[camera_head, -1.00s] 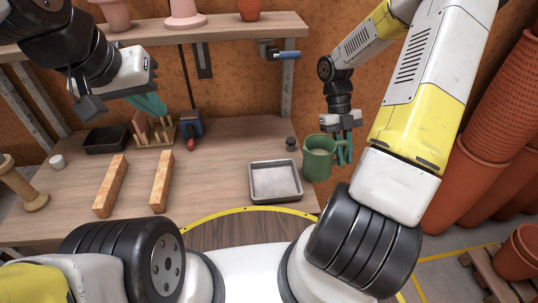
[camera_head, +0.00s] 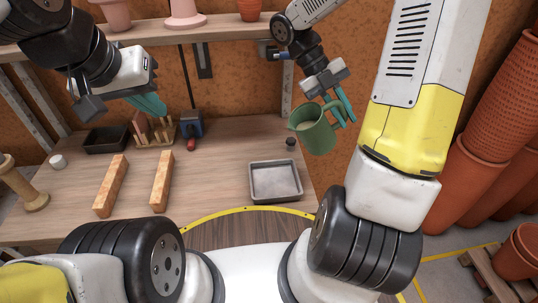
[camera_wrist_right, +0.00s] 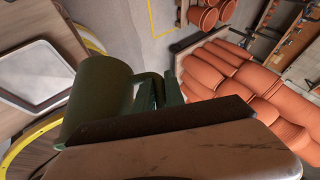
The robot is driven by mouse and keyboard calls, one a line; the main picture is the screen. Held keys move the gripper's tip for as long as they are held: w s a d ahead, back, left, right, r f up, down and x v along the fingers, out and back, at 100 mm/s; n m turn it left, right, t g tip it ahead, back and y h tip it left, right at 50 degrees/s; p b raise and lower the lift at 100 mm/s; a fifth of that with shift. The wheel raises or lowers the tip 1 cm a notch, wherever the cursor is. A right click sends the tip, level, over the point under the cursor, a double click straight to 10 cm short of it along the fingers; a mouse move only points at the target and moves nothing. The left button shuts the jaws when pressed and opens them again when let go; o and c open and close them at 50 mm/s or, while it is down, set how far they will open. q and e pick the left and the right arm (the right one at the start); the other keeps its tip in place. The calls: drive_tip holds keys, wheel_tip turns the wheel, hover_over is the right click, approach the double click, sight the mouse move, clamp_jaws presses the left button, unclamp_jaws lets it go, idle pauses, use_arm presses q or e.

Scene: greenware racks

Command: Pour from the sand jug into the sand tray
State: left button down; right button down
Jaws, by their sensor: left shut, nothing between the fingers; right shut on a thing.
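The sand jug (camera_head: 319,137) is a green mug-like jug with a handle, tilted with its mouth toward the left. Pale content shows at its mouth. My right gripper (camera_head: 342,108) is shut on its handle and holds it in the air, above and right of the sand tray. The sand tray (camera_head: 276,199) is a shallow grey tray on the bench near its front right. The right wrist view shows the jug (camera_wrist_right: 98,100) with the tray (camera_wrist_right: 62,88) at left. My left gripper (camera_head: 151,104) is shut and empty above the back left of the bench.
Two tan blocks (camera_head: 162,180) lie on the bench. A dark tray (camera_head: 106,139), a wooden rack (camera_head: 155,132) and a blue-grey tool (camera_head: 190,126) stand behind. A small dark knob-like item (camera_head: 291,144) is near the jug. Stacked terracotta pots (camera_head: 490,150) stand at right.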

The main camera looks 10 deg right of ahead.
sight(334, 133)
drive_tip(key=shift+h, duration=0.6)
drive_tip(key=f, duration=0.2)
drive_tip(key=a+f, duration=0.1)
drive_tip(key=f, duration=0.1)
drive_tip(key=shift+s+a+f, duration=0.1)
drive_tip(key=shift+a+f, duration=0.1)
drive_tip(key=shift+f, duration=0.05)
drive_tip(key=shift+a+f+m+h, duration=0.15)
drive_tip(key=shift+f+m+h, duration=0.25)
drive_tip(key=shift+f+h, duration=0.1)
drive_tip(key=shift+a+f, duration=0.15)
drive_tip(key=shift+f, duration=0.2)
drive_tip(key=shift+a+f+m+h, duration=0.3)
drive_tip(key=shift+f+h, duration=0.1)
drive_tip(key=shift+h, duration=0.6)
drive_tip(key=shift+s+a+r+m+h, duration=0.15)
drive_tip(key=shift+a+r+h, duration=0.15)
drive_tip(key=shift+r, duration=0.2)
drive_tip(key=shift+w+a+r+m+h, duration=0.1)
drive_tip(key=shift+a+r+m+h, duration=0.05)
drive_tip(key=shift+r+h, duration=0.3)
idle(0.9)
drive_tip(key=shift+s+a, duration=0.1)
drive_tip(key=shift+a, duration=0.05)
idle(0.7)
